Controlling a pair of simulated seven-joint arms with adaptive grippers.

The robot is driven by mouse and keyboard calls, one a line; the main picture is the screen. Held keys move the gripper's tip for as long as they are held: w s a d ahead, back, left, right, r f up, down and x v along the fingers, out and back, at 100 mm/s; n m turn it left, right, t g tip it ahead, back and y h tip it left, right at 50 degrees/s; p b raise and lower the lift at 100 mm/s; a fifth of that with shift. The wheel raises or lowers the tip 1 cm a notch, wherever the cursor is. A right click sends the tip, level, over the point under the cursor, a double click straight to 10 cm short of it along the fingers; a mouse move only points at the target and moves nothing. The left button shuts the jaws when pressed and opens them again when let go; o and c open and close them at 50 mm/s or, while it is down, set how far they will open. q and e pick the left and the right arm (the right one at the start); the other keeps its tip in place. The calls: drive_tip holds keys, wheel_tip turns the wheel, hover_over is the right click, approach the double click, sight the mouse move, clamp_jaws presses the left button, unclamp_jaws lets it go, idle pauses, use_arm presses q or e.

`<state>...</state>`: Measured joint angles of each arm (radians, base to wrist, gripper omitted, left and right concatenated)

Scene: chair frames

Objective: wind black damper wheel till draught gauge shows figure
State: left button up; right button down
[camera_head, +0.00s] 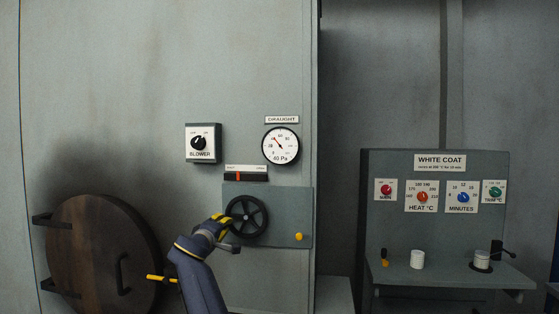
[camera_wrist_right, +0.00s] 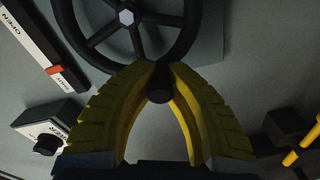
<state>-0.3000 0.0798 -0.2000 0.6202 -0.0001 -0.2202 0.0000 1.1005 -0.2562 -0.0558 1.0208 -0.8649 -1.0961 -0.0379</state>
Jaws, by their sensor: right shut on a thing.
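The black damper wheel (camera_head: 247,217), spoked, is mounted on a grey plate; it also fills the top of the right wrist view (camera_wrist_right: 127,17). My right gripper (camera_head: 226,224), yellow-fingered, is at the wheel's lower-left rim. In the right wrist view its fingers (camera_wrist_right: 160,72) are shut around the wheel's black handle knob (camera_wrist_right: 160,88). The exact reading is too small to tell. My left gripper is not in view.
The damper indicator (camera_head: 246,177) has its red marker left of centre; in the wrist view it is nearer SHUT. A blower switch (camera_head: 202,143) is above left. A round brown door (camera_head: 95,255) with handles is lower left. The White Coat panel (camera_head: 440,200) stands right.

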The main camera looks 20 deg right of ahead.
sight(232, 228)
drive_tip(key=shift+d+r, duration=0.1)
drive_tip(key=shift+d, duration=0.25)
drive_tip(key=f, duration=0.2)
drive_tip(key=s+d+f, duration=0.1)
drive_tip(key=shift+d, duration=0.1)
drive_tip(key=shift+w+r, duration=0.1)
drive_tip(key=shift+r, duration=0.15)
